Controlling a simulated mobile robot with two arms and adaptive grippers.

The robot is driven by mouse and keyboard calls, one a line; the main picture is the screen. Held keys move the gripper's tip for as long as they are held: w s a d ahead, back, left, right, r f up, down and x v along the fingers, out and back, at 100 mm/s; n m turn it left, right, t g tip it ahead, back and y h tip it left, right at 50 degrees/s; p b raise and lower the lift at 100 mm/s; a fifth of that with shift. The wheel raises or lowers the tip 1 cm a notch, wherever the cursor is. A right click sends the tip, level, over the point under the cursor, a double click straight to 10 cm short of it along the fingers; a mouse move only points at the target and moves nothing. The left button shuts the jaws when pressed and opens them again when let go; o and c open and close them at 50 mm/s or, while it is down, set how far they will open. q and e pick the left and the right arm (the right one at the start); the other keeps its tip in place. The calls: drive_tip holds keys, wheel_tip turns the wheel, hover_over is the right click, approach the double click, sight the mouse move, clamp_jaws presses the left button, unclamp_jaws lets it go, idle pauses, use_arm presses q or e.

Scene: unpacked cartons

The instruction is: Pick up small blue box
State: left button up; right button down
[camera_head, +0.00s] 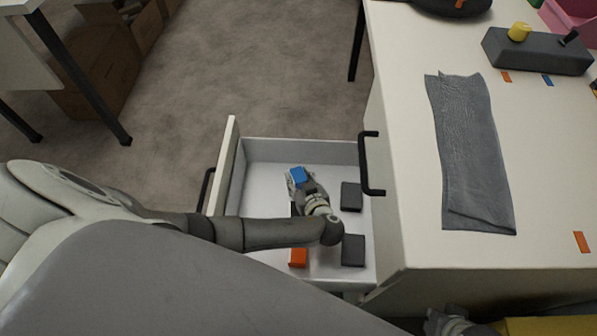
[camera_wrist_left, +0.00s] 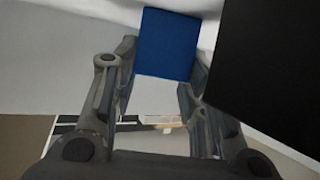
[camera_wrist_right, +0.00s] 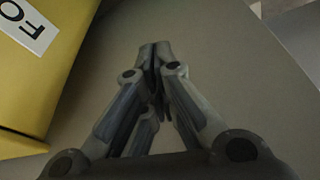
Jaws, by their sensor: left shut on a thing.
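The small blue box (camera_head: 298,174) is in my left gripper, inside or just above the open white drawer (camera_head: 270,150). My left gripper (camera_head: 302,182) is shut on it. In the left wrist view the blue box (camera_wrist_left: 166,44) sits between the fingertips, and a large black face stands close on its right. I cannot tell whether the box touches the drawer floor. My right gripper (camera_wrist_right: 158,48) has its fingertips together with nothing visible between them. It also shows at the lower edge of the head view (camera_head: 452,322).
Dark boxes (camera_head: 351,196) (camera_head: 353,250) and an orange box (camera_head: 298,257) lie in the drawer. The white table (camera_head: 415,180) carries a grey cloth (camera_head: 470,155) and a dark control box (camera_head: 540,52). A yellow box (camera_wrist_right: 35,70) is left of my right gripper.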

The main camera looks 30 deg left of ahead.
sight(300, 181)
use_arm(q)
drive_tip(key=shift+r, duration=0.15)
